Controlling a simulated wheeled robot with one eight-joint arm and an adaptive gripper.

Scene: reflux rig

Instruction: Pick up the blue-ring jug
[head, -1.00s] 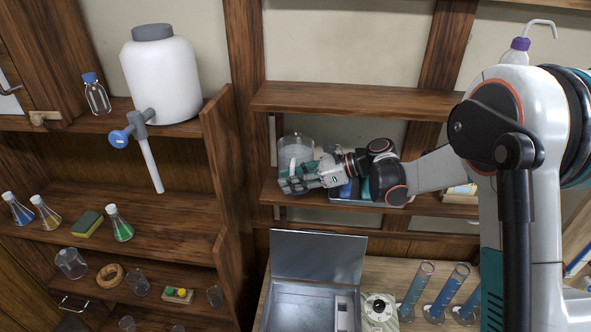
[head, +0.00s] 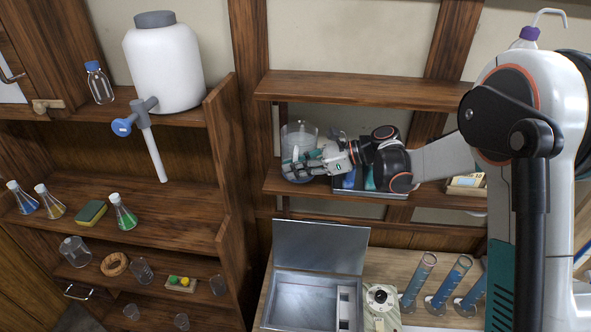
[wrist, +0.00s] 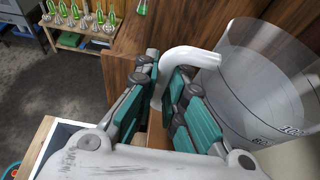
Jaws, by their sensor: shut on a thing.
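A clear jug (head: 299,138) with a white handle (head: 297,152) is at the left end of the lower wall shelf. It is upright; I cannot tell whether its base touches the shelf. My gripper (head: 303,166) reaches it from the right, with the fingers shut on the handle. In the wrist view, the teal-padded fingers (wrist: 172,105) lie on both sides of the white handle (wrist: 190,57). The clear body (wrist: 262,85) with dark volume marks is to the right. No blue ring shows clearly in either view.
The upper shelf board (head: 360,88) runs above the jug. A wooden post (head: 252,110) is to its left. A tray (head: 370,192) with blue items sits on the shelf right of it, under my arm. An open metal box (head: 308,285) and several blue-filled cylinders (head: 447,283) stand below.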

